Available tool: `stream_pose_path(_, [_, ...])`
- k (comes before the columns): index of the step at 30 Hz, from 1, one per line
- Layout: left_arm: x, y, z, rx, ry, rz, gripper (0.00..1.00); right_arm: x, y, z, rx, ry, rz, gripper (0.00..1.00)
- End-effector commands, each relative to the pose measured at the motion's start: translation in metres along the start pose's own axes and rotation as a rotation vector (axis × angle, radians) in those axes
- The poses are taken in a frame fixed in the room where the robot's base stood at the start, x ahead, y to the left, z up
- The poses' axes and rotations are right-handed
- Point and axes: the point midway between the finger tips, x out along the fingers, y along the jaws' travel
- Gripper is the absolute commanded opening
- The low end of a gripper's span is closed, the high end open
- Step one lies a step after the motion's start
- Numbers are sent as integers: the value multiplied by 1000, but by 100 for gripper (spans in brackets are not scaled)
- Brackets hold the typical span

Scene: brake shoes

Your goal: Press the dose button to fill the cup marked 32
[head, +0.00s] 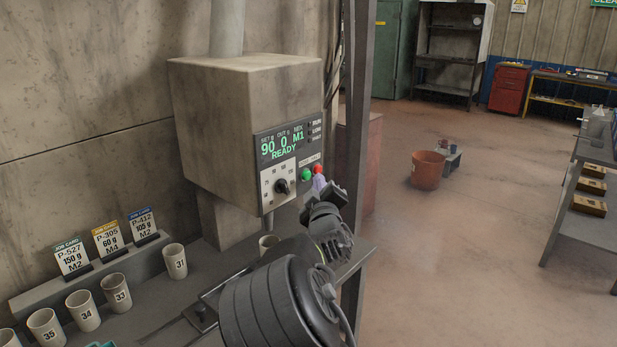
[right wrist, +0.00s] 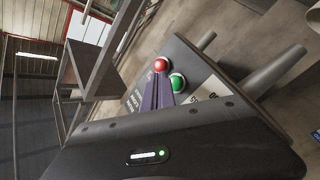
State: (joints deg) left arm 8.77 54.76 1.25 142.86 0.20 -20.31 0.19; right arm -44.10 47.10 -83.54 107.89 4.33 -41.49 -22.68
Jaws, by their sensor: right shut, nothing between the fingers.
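The dosing machine (head: 215,105) is a beige box whose panel (head: 288,150) reads 90, 0, M1 and READY. A green button (head: 306,174) and a red button (head: 318,169) sit at the panel's lower right; their labels are too small to read. In the right wrist view the green button (right wrist: 177,83) and red button (right wrist: 161,65) lie just beyond the fingers. My right gripper (head: 319,184) is shut and empty, its tips close to the buttons; contact cannot be told. My left gripper is out of view.
Cups 31 (head: 174,261), 33 (head: 116,293), 34 (head: 82,311) and 35 (head: 46,328) stand on the bench at left. Several job cards (head: 108,238) stand behind them. A dial (head: 281,186) is left of the buttons. A grey post (head: 357,120) rises right of the machine.

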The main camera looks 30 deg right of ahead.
Motion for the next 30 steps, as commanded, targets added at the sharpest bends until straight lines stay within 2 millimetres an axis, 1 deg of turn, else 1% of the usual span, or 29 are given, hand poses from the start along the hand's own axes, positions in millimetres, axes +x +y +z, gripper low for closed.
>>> stream_pose_path(12, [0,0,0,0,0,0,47,0,0,0,0,0,0,0])
stream_pose_path(21, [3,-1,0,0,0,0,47,5,-4,-4,0,1,0,0])
stream_pose_path(30, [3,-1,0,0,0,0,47,6,-4,-4,0,0,0,0])
